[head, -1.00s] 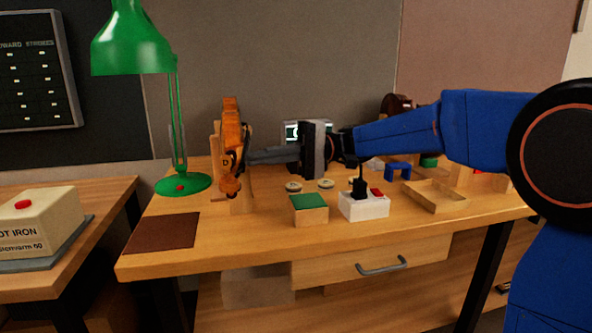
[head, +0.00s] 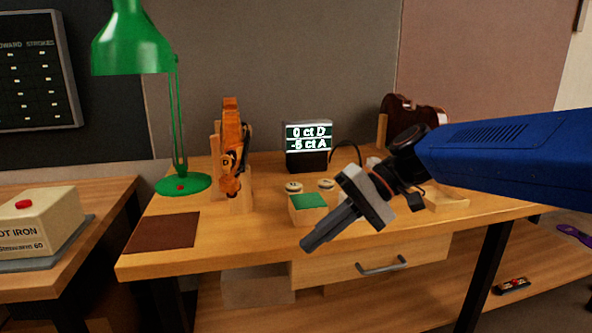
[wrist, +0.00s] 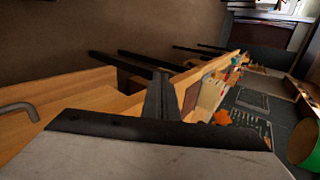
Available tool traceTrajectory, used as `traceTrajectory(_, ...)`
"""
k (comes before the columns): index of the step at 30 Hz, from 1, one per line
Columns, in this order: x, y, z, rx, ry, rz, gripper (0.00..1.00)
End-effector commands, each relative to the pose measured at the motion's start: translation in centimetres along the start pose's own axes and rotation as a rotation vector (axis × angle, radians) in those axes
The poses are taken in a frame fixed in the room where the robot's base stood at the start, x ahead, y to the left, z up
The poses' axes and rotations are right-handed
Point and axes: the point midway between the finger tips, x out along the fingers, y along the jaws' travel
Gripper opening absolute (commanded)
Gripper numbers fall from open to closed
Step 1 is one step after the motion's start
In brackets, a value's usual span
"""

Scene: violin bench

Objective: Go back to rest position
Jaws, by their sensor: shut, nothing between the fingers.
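My gripper (head: 318,235) is in front of the bench, over its front edge and above the drawer in the head view. It points down and to the left. Its grey fingers are together with nothing between them. In the wrist view the fingers (wrist: 160,98) stand close together at the centre. My blue arm reaches in from the right and hides the right part of the bench top (head: 262,236).
A violin scroll and neck (head: 231,150) stands in a wooden holder. A green lamp (head: 180,183), a tuner display (head: 307,148) and a green-topped block (head: 308,207) are on the bench. A drawer handle (head: 381,266) juts out at the front.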

Motion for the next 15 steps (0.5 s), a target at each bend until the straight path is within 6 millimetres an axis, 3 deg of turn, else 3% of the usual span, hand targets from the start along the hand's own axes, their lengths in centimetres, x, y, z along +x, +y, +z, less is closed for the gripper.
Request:
traceTrajectory(3, -0.5, 4.0, 2.6, 0.014, 0.070, 0.134, 0.00)
traceTrajectory(15, -3.5, 17.5, 10.1, 0.027, 0.315, 0.576, 0.00)
